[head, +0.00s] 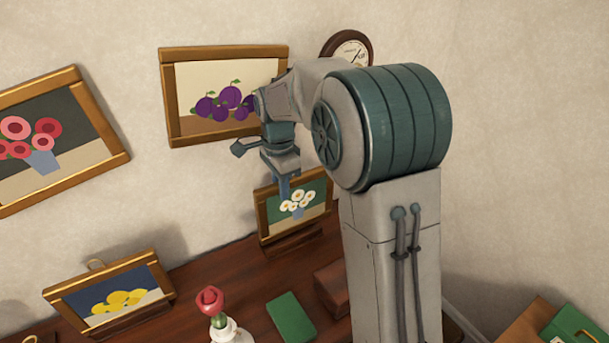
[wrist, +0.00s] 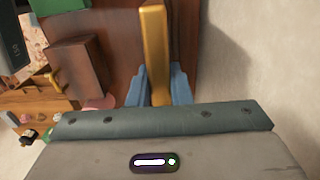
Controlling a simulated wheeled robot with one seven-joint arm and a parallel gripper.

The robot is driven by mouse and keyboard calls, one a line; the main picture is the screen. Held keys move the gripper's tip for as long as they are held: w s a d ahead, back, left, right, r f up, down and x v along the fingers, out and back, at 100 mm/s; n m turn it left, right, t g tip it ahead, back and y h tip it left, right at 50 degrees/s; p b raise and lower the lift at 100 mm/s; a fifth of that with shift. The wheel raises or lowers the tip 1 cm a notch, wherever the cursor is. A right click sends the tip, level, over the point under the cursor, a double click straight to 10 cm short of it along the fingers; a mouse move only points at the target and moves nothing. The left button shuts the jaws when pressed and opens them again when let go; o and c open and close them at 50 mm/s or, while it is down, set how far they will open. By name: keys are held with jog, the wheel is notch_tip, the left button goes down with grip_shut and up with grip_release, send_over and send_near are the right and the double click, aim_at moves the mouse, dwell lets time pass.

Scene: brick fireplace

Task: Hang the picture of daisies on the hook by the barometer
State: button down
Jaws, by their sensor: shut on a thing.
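The picture of daisies (head: 318,188) has a gold frame and white flowers on a green ground. It stands upright over the dark wooden top, near the wall. My gripper (head: 284,190) is over its top edge in the head view. In the wrist view my gripper (wrist: 161,90) has its blue fingers on both sides of the gold frame bar (wrist: 154,50), shut on it. Whether the frame's bottom touches its stand I cannot tell. The barometer (head: 350,46) is a round dial on the wall, partly behind my arm. The hook by it is hidden.
A plum picture (head: 222,52) and a pink flower picture (head: 82,186) hang on the wall. A lemon picture (head: 75,312), a rose in a white vase (head: 222,327), a green book (head: 290,316) and a brown box (head: 332,286) are on the wooden top (head: 215,282).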

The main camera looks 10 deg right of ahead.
aim_at(276, 200)
jog(key=shift+w+a+f, duration=0.2)
jog(key=shift+a+f, duration=0.1)
jog(key=shift+a, duration=0.15)
jog(key=shift+w+a+f, duration=0.2)
jog(key=shift+a+f, duration=0.05)
jog(key=shift+a, duration=0.2)
notch_tip(276, 200, down, 2)
jog(key=shift+d+f+p, duration=0.15)
jog(key=shift+f+p, duration=0.1)
jog(key=shift+p, duration=0.1)
jog(key=shift+f, duration=0.6)
jog(key=shift+f, duration=0.15)
jog(key=c, duration=1.3)
grip_release()
